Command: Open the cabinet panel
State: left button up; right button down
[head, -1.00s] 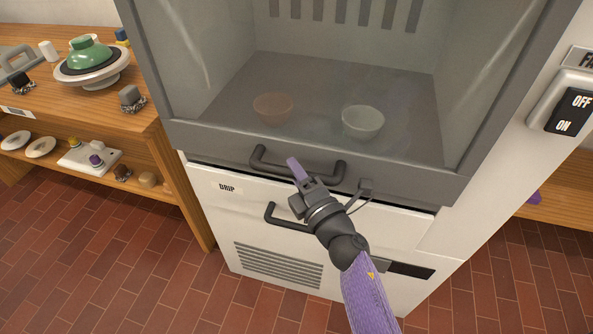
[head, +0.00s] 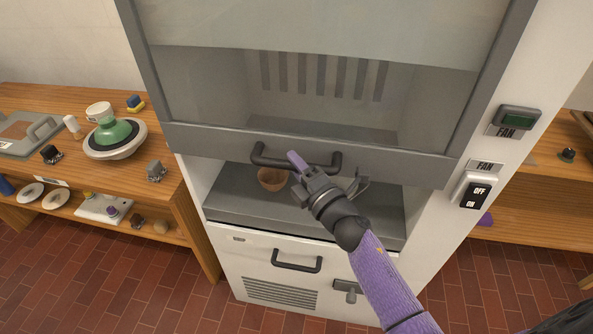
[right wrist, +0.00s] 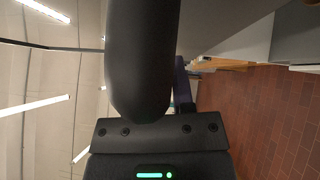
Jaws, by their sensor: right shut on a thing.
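The cabinet panel (head: 210,141) is a glass front in a grey frame, raised part way in the head view. An open gap below it shows the grey cabinet floor (head: 235,207). A dark bar handle (head: 262,159) runs along the panel's lower edge. My right gripper (head: 301,168) is shut on this handle near its middle, and it hides part of the bar. In the right wrist view the handle (right wrist: 142,60) is a thick dark bar against the gripper (right wrist: 158,130). My left gripper is not in view.
A brown bowl (head: 271,180) stands inside the gap; a pale bowl is mostly hidden behind my gripper. A drawer handle (head: 297,264) is below. Fan switches (head: 477,192) are at the right. A wooden shelf (head: 185,205) with several objects stands close at the left.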

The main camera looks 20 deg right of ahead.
notch_tip(320, 180, up, 15)
jog(key=p, duration=1)
jog(key=shift+f+p, duration=0.2)
jog(key=shift+p, duration=0.15)
jog(key=shift+r+p, duration=0.8)
jog(key=shift+r, duration=0.1)
jog(key=shift+c, duration=2.4)
grip_release()
jog(key=shift+f, duration=0.2)
jog(key=b, duration=0.2)
send_near(297, 91)
jog(key=s+r, duration=0.1)
jog(key=s+a, duration=0.1)
jog(key=s+r, duration=0.1)
jog(key=s, duration=0.1)
jog(key=shift+s+a+r, duration=0.1)
jog(key=shift+a+r, duration=0.2)
jog(key=shift+a, duration=0.1)
